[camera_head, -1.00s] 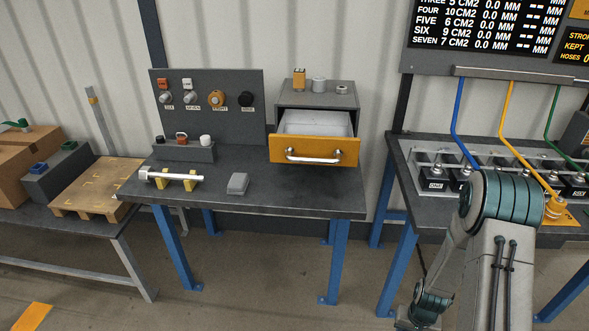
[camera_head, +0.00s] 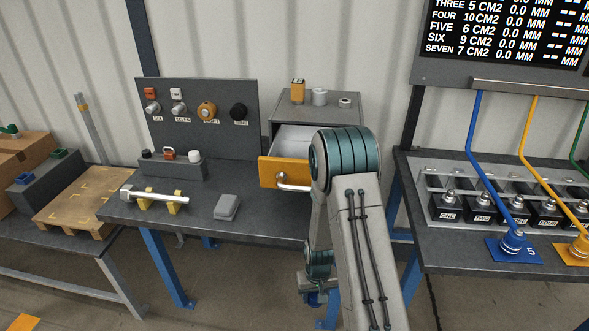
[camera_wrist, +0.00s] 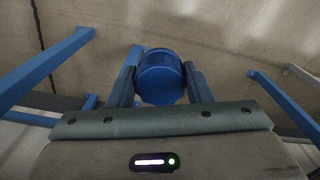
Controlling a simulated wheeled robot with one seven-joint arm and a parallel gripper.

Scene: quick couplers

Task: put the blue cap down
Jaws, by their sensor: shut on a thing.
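In the wrist view the blue cap (camera_wrist: 160,78) sits between the two fingers of my gripper (camera_wrist: 160,84), which is shut on it. The cap is round, with a flat end facing the camera. In the head view my gripper (camera_head: 316,298) hangs low in front of the left workbench, below its top, with a bit of blue at it. My own arm hides part of the drawer and the bench's right end.
The workbench (camera_head: 190,230) carries a grey block (camera_head: 227,207), a silver rod on yellow rests (camera_head: 155,196) and an open orange-fronted drawer (camera_head: 270,171). A wooden pallet (camera_head: 75,200) stands left. The coupler bench (camera_head: 465,255) stands right. The bench's front middle has bare room.

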